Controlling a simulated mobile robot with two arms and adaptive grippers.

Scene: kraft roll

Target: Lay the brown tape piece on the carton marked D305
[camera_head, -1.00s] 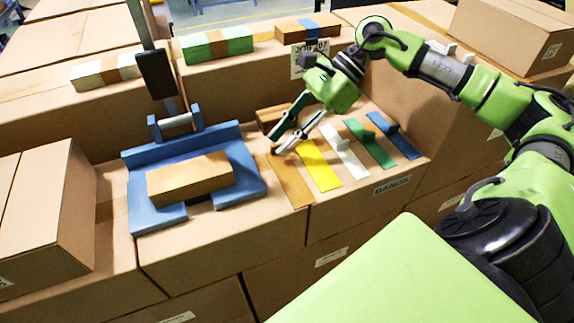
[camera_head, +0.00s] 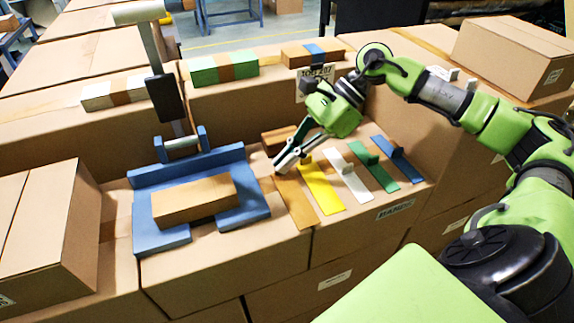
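The brown tape piece (camera_head: 296,205) lies flat at the left end of a row of coloured strips on a large box. My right gripper (camera_head: 281,164) is at its far end, with the fingertips close together where the other strips have an upright tab. The fingers look shut on that tab, which they hide. A plain brown carton (camera_head: 195,199) lies in a blue fixture (camera_head: 160,236) to the left of the strips. I cannot read a D305 mark on any carton. My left gripper is not in view.
Yellow (camera_head: 321,190), white (camera_head: 349,183), green (camera_head: 375,174) and blue (camera_head: 399,162) strips lie to the right. A post with a dark block (camera_head: 165,97) stands behind the fixture. Banded white (camera_head: 112,92), green (camera_head: 221,67) and brown (camera_head: 302,57) cartons sit on the back ledge.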

